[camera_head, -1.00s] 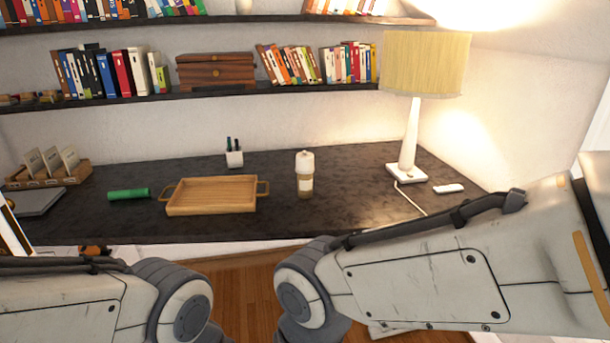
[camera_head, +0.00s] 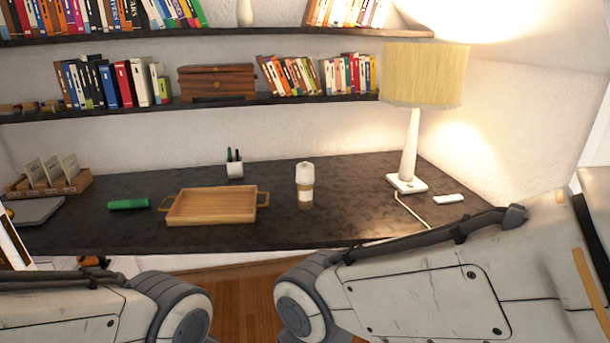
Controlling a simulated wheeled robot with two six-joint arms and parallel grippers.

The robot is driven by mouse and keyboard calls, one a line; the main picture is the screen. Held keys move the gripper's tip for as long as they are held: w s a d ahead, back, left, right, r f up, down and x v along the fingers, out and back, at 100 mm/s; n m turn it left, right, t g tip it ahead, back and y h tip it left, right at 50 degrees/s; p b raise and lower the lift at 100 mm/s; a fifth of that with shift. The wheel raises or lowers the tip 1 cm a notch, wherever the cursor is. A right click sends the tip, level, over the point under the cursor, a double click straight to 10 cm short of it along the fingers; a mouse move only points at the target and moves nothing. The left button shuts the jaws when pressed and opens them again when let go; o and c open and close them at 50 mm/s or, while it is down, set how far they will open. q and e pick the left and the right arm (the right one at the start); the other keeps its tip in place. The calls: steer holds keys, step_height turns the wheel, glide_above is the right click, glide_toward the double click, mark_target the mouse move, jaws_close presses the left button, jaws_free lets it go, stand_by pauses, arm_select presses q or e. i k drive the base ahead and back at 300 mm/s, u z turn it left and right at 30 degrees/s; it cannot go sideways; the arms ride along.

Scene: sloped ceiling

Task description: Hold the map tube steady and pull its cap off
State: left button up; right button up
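My two arms reach in from the lower left and lower right, in front of the desk's near edge. Only their links and joints show. Both grippers are out of view, and nothing touches the tube.
A wooden tray (camera_head: 172,212) with handles lies left of the tube, and a green cylinder (camera_head: 128,204) lies further left. A pen cup (camera_head: 235,170) stands behind. A lamp (camera_head: 409,150) with a cord stands at right. The desk around the tube is clear.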

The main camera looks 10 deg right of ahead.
mark_target(304, 170)
steer(key=z, duration=0.4)
steer(key=i, duration=0.35)
steer(key=z, duration=0.6)
steer(key=i, duration=1.45)
steer(key=u, duration=1)
